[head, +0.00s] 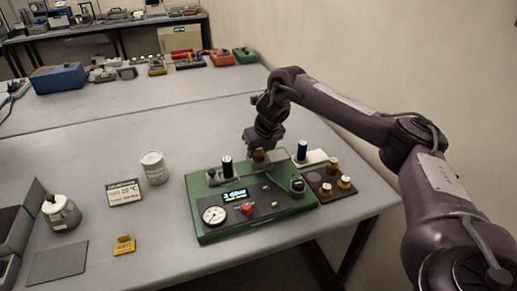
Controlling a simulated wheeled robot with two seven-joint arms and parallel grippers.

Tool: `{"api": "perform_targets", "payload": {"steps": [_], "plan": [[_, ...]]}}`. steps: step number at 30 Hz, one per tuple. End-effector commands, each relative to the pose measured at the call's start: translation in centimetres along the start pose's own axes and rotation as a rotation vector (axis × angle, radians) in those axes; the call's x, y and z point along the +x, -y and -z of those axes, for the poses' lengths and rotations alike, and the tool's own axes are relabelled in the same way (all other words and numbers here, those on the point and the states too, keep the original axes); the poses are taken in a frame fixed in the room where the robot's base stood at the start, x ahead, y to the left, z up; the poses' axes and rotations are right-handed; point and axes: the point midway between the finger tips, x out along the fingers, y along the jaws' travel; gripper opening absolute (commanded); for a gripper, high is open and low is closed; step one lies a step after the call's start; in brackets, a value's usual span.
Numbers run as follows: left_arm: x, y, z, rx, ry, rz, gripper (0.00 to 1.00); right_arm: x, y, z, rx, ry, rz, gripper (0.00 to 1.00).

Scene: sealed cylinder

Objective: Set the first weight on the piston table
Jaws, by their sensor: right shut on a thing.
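The green pressure apparatus (210,228) stands on the grey table, with a dark panel, a round white gauge (214,215), a lit display (234,195) and a red knob (247,208). My right gripper (261,149) points down over the back of the apparatus, shut on a brass weight (259,156). The weight is at or just above the apparatus; I cannot tell whether it touches the piston table, which the gripper and weight hide. My left gripper is not in view.
A white can (154,168), a sign (124,192), a yellow tag (124,245) and a metal pot (61,213) stand to the left.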

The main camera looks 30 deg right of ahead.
Motion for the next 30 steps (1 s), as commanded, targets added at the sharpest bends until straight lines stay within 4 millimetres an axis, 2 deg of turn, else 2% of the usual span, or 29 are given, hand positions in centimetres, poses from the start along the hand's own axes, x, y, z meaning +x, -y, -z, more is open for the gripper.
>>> {"api": "perform_targets", "payload": {"steps": [6, 7, 12, 23, 26, 30], "plan": [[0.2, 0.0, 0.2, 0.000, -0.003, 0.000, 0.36, 0.2, 0.0, 0.1, 0.001, 0.001, 0.000, 0.04], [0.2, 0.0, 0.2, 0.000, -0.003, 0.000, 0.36, 0.3, 0.0, 0.1, 0.000, 0.000, 0.000, 0.37], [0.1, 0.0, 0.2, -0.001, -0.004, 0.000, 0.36, 0.2, 0.0, 0.1, 0.000, 0.000, 0.000, 0.57], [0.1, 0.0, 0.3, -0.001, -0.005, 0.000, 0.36, -0.3, 0.0, 0.0, 0.000, 0.001, 0.000, 0.57], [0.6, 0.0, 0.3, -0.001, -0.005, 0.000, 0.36, -1.5, 0.0, 0.0, 0.001, 0.002, -0.001, 0.57], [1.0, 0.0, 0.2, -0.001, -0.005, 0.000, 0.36, -4.6, 0.0, -0.1, -0.001, 0.005, -0.001, 0.57]]}}
